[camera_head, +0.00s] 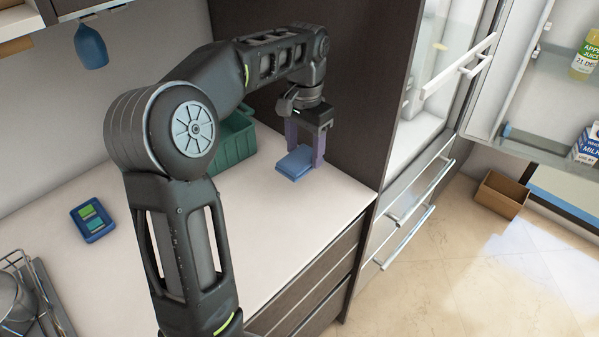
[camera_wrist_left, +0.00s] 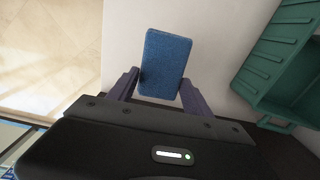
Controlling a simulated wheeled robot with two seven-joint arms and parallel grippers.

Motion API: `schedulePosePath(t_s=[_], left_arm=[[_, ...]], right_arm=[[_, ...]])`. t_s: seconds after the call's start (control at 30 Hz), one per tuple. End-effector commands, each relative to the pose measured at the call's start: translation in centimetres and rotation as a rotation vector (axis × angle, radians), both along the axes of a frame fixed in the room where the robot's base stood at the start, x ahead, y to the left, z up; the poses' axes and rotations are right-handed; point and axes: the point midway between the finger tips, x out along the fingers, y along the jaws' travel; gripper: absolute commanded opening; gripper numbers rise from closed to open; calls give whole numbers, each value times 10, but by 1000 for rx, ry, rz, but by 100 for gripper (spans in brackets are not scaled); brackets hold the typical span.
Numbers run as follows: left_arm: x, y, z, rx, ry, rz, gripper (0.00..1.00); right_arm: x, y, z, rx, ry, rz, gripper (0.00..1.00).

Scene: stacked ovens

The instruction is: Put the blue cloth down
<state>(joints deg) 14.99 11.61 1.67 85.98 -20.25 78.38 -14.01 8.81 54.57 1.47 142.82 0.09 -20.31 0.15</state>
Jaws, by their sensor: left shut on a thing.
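The blue cloth (camera_head: 296,162) is a small folded rectangle at the right end of the white counter (camera_head: 270,225). My left gripper (camera_head: 304,160) points down over the counter and is shut on the cloth. In the left wrist view the cloth (camera_wrist_left: 165,64) sits between the two purple fingers of my left gripper (camera_wrist_left: 160,90). The cloth is at or very near the counter top; I cannot tell whether it touches. My right gripper is not in view.
A green crate (camera_head: 234,140) stands on the counter behind my left arm. A blue device (camera_head: 92,220) lies at the left, with a metal rack (camera_head: 40,290) in front. A tall dark cabinet panel (camera_head: 360,80) borders the counter at right. The counter's middle is clear.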

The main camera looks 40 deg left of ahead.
Motion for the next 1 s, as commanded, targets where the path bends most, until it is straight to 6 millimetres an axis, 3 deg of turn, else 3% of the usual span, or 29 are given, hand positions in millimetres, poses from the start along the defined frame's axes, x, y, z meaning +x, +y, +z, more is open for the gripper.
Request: schedulePosePath(t_s=[0.47, 0.8, 1.0], left_arm=[[0, -1, -2, 0, 0, -2, 13], [-1, -1, -53, -1, 2, -3, 13], [0, -1, -63, 1, -1, -2, 13]], right_arm=[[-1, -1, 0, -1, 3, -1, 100], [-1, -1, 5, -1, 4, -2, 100], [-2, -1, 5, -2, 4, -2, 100]])
